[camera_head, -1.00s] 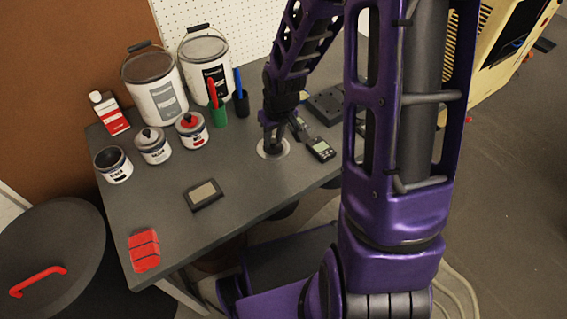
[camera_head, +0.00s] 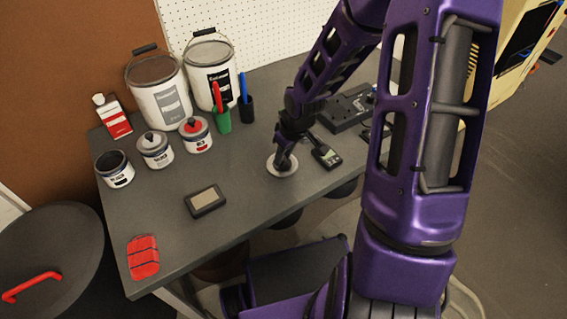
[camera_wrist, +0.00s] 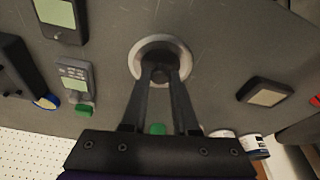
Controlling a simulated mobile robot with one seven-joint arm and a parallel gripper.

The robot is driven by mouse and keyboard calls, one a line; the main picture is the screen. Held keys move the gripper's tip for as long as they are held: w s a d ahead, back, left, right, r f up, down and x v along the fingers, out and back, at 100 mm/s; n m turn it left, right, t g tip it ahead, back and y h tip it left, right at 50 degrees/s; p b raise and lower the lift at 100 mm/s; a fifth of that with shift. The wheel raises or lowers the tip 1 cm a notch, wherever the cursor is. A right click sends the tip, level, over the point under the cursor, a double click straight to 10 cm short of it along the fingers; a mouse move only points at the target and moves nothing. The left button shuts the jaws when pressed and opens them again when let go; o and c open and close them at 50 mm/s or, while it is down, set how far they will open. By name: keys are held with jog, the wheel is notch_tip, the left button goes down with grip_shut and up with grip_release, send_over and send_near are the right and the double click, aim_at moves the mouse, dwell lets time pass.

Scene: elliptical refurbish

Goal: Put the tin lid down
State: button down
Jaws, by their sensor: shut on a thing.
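The tin lid (camera_head: 282,166) is a pale grey disc low at the table's right-hand part, close to its front edge. It also shows in the wrist view (camera_wrist: 150,45) as a light ring with a dark knob in the middle. My gripper (camera_head: 284,160) points down at it, its two fingers (camera_wrist: 160,72) shut on the knob. The lid is at or just above the tabletop; I cannot tell if it touches. An open tin (camera_head: 116,170) without a lid stands at the left of the table, beside two lidded tins (camera_head: 155,150) (camera_head: 197,135).
A handheld meter (camera_head: 326,156) lies just right of the lid. A small framed pad (camera_head: 205,201) lies left of it, and a red block (camera_head: 143,257) at the front left corner. Two large buckets (camera_head: 160,95) stand behind. Bare tabletop (camera_head: 240,175) lies between pad and lid.

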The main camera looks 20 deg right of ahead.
aim_at(292, 171)
jog(key=shift+f, duration=1.25)
jog(key=shift+b, duration=0.3)
jog(key=shift+f, duration=0.2)
jog(key=c, duration=0.7)
grip_release()
jog(key=shift+r, duration=0.1)
jog(key=p+v, duration=0.5)
jog(key=v, duration=0.7)
jog(key=shift+r, duration=0.15)
